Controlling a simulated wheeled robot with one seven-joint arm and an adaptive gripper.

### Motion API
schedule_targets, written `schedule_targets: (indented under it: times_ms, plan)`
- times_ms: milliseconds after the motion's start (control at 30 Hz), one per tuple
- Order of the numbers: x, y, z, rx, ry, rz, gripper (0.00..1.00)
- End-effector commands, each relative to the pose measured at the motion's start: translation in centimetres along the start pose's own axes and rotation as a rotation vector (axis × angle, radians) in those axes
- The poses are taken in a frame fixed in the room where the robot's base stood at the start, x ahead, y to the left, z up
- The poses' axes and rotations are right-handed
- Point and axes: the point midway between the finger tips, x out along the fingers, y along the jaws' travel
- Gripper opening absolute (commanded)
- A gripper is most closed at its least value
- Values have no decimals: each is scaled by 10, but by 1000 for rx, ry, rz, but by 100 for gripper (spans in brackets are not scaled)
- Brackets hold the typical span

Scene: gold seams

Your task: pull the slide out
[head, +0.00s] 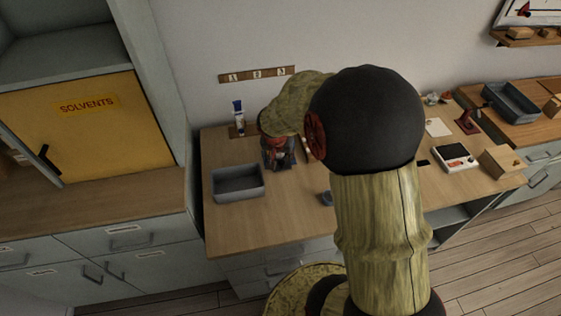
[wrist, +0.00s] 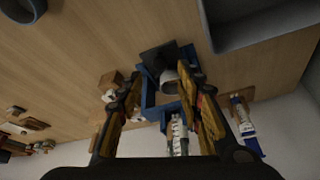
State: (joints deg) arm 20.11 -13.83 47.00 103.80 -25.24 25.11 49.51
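My gripper (wrist: 162,86) is open, with its two yellow-and-black fingers spread to either side of a small blue-framed device (wrist: 150,97) on the wooden table. The device carries a black plate (wrist: 158,57) and a short pale cylinder, which shows between the fingertips. Neither finger clearly touches it. In the head view the device (head: 279,158) shows below the end of my arm, partly covered by it. I cannot clearly make out a separate slide; it may be part of this device or hidden by the fingers.
A grey open tray (head: 238,183) stands left of the device. A dark red stand (head: 467,122) and a white boxy instrument (head: 455,157) are further right. My arm hides the table's middle.

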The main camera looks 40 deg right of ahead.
Motion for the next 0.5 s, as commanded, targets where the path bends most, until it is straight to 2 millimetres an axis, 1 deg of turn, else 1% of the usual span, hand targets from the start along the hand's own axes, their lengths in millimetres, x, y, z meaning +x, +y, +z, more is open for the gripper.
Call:
schedule_targets:
  times_ms: [33, 200, 333, 500]
  plan:
    - [11, 0, 1, 0, -2, 1, 36]
    - [37, 0, 2, 0, -2, 0, 36]
    - [49, 0, 0, 0, -1, 0, 36]
    - [55, 0, 0, 0, 0, 0, 36]
